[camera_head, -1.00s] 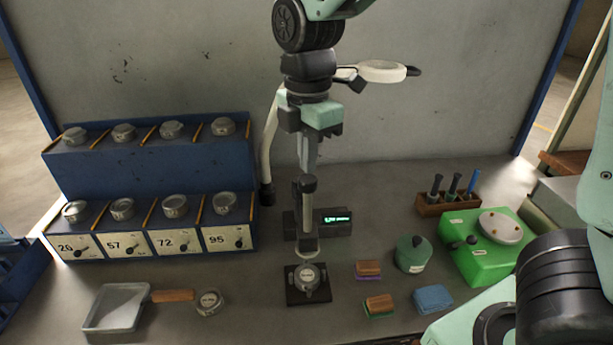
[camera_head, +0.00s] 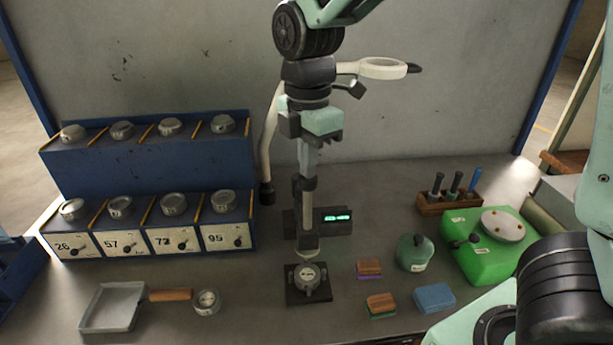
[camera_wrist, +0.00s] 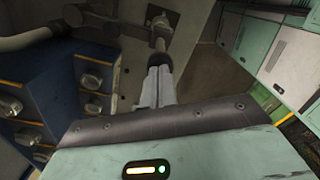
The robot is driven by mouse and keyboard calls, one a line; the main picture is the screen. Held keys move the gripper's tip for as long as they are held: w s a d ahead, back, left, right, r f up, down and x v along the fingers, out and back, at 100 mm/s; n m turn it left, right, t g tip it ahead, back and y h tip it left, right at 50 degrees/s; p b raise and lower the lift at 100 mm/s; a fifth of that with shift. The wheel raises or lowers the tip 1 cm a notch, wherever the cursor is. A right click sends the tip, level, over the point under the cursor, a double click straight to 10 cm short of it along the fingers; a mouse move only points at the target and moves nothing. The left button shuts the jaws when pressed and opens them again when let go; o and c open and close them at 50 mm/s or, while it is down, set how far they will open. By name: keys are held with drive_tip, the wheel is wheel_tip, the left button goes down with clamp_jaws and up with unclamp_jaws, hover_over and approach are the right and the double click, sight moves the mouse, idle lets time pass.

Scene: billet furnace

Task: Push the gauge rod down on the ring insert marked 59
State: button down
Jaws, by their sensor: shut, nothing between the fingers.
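The gauge stand has a dark base (camera_head: 293,295) and a small lit display (camera_head: 337,218). A metal ring insert (camera_head: 308,277) sits on the base; I cannot read its mark. The upright gauge rod (camera_head: 308,240) stands over this ring, with a dark knob (camera_head: 307,184) on top. My gripper (camera_head: 307,174) points down right above the knob, with its fingers shut and nothing between them. In the wrist view my fingertips (camera_wrist: 159,72) are at the dark knob (camera_wrist: 160,61); I cannot tell whether they touch it. The rod's lower end is close to the ring.
A blue rack (camera_head: 150,160) with several ring inserts stands at left. A pan (camera_head: 113,306) and a loose ring (camera_head: 207,301) lie in front. At right are a green canister (camera_head: 414,253), sponges (camera_head: 434,298), a wooden holder (camera_head: 448,204) and a green device (camera_head: 490,258).

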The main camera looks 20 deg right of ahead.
drive_tip(key=shift+f+b, duration=3.05)
drive_tip(key=shift+f, duration=1.3)
drive_tip(key=shift+r, duration=0.15)
wheel_tip(320, 180, up, 7)
drive_tip(key=p, duration=0.6)
